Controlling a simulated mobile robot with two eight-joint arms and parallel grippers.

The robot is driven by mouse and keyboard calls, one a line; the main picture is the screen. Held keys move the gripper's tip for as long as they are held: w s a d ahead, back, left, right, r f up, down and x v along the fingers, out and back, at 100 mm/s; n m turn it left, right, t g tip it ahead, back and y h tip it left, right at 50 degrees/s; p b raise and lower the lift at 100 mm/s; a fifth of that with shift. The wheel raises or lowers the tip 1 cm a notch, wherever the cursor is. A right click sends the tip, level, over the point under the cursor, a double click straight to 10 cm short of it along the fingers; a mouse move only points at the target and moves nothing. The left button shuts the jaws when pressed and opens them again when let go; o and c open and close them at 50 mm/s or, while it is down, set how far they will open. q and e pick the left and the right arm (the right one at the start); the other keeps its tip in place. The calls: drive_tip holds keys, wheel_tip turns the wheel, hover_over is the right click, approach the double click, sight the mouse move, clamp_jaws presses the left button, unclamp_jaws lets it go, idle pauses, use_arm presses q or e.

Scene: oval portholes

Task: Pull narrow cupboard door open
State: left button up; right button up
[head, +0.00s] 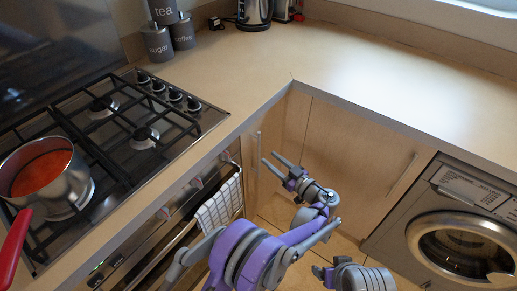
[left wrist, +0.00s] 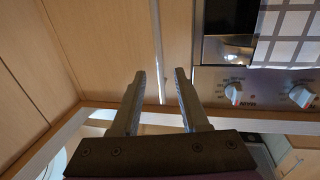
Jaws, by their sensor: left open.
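The narrow cupboard door (head: 274,133) is light wood and stands between the oven and the inner corner of the counter. It looks shut. Its slim vertical bar handle (head: 258,148) is near the oven side. My left gripper (head: 271,159) is open and empty, in front of this door and pointing at the handle. In the left wrist view the handle (left wrist: 159,45) runs as a pale strip between the two open fingertips (left wrist: 160,77). No contact shows. The door (left wrist: 110,45) fills the space behind the fingers. My right gripper is not clearly in view.
The oven (head: 165,225) with a checked towel (head: 219,204) is left of the door. A wider cupboard door (head: 350,150) and a washing machine (head: 465,235) are to the right. The counter edge (head: 270,103) overhangs. A pot (head: 45,180) with a red handle sits on the hob.

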sight(259, 149)
use_arm(q)
drive_tip(key=x, duration=0.7)
drive_tip(key=shift+w, duration=0.1)
clamp_jaws()
idle(1.2)
